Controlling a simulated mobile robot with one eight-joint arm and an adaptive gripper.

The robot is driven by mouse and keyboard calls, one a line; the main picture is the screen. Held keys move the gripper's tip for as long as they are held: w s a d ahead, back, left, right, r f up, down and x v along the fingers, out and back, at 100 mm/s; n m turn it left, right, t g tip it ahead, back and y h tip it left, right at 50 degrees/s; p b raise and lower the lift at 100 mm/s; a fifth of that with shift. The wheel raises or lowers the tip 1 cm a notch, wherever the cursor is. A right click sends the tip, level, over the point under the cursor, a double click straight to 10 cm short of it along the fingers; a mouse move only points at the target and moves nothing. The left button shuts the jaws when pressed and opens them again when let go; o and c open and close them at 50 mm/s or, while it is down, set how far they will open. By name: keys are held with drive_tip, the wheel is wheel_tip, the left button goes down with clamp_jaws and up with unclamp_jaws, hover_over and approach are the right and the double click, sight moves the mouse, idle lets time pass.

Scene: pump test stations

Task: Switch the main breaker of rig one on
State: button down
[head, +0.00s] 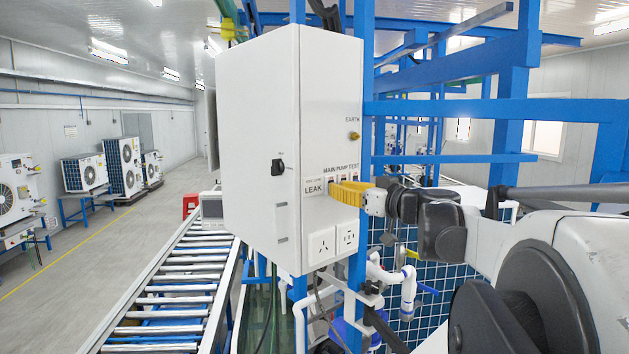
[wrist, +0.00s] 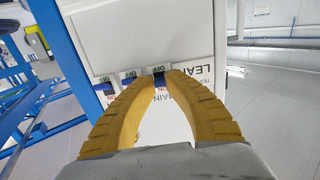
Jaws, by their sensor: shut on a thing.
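The white electrical box (head: 255,150) carries a row of three small breakers under the labels MAIN, PUMP and TEST. The main breaker (head: 331,183) is the leftmost in the head view, beside the LEAK label. My gripper (head: 335,189) reaches the panel from the right. In the wrist view its yellow fingertips (wrist: 161,76) are close around the main breaker's dark toggle, shut on it. The fingers partly hide the toggle.
The pump breaker (wrist: 128,74) and test breaker (wrist: 104,79) sit close beside my fingers, showing OFF. Two sockets (head: 322,246) lie below, and a brass earth stud (head: 354,136) above. A blue frame (head: 500,110) stands behind, and a roller conveyor (head: 175,290) at left.

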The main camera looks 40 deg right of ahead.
drive_tip(key=shift+w+r+g+p, duration=0.1)
drive_tip(key=shift+r+g+p, duration=0.25)
drive_tip(key=shift+g+p, duration=0.65)
drive_tip(key=shift+w+r+g+p, duration=0.1)
drive_tip(key=shift+r+g+p, duration=0.2)
drive_tip(key=shift+g+p, duration=0.7)
drive_tip(key=shift+r+g+p, duration=0.35)
drive_tip(key=shift+g+p, duration=0.35)
drive_tip(key=shift+g, duration=0.5)
drive_tip(key=c, duration=1.7)
unclamp_jaws()
drive_tip(key=shift+o, duration=0.2)
drive_tip(key=v, duration=1.2)
drive_tip(key=shift+w+a+r, duration=0.1)
drive_tip(key=shift+w, duration=0.05)
